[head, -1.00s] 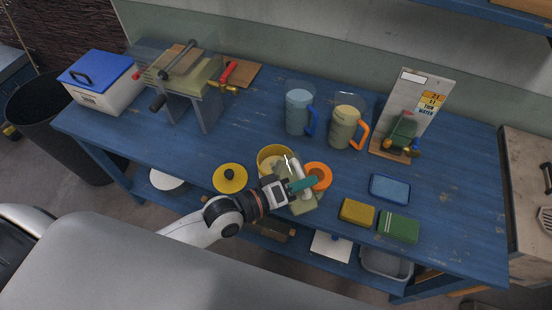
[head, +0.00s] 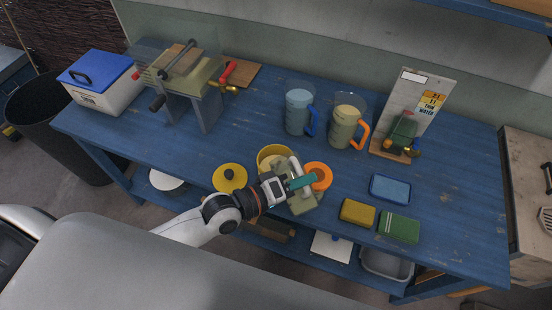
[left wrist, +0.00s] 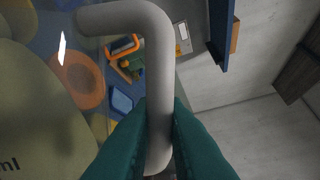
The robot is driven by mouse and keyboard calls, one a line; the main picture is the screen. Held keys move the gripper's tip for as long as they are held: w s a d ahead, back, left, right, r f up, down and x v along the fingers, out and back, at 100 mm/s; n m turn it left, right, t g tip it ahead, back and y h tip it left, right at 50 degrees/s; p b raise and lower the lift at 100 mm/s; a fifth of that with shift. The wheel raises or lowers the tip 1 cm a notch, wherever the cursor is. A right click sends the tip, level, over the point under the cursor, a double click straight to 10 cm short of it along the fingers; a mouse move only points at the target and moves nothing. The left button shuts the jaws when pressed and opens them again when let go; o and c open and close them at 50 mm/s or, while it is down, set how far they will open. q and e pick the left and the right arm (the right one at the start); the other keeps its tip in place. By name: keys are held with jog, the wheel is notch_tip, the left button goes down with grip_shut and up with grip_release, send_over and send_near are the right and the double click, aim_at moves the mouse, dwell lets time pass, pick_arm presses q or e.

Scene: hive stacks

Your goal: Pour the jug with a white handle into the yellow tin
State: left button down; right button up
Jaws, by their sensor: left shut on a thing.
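The jug with a white handle (head: 304,200) is off to the right of the yellow tin (head: 266,153), close to it and partly overlapping it in the head view. My left gripper (head: 303,183) is shut on its white handle, which also shows between the teal fingers in the left wrist view (left wrist: 155,60). The jug's olive body (left wrist: 35,120) fills the left of that view, with "ml" printed on it. The jug seems tilted; I cannot tell how far. No stream is visible. The tin's inside is mostly hidden. My right gripper is not in view.
An orange tin (head: 321,172) stands close on the jug's right. A yellow lid (head: 229,179) lies left of the yellow tin. Jugs with blue (head: 298,112) and orange (head: 343,126) handles stand behind. Yellow (head: 357,212) and green (head: 399,227) blocks and a blue tray (head: 389,188) lie right.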

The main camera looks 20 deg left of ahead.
aim_at(296, 163)
pick_arm(q)
jog(key=shift+w+a+r+n+g+p, duration=0.15)
jog(key=shift+w+a+r+n, duration=0.4)
jog(key=shift+w+a, duration=0.15)
jog(key=shift+w+a+r+n+g+p, duration=0.15)
jog(key=shift+w+a+r+n, duration=0.35)
jog(key=shift+w+a, duration=0.15)
dwell(1.8)
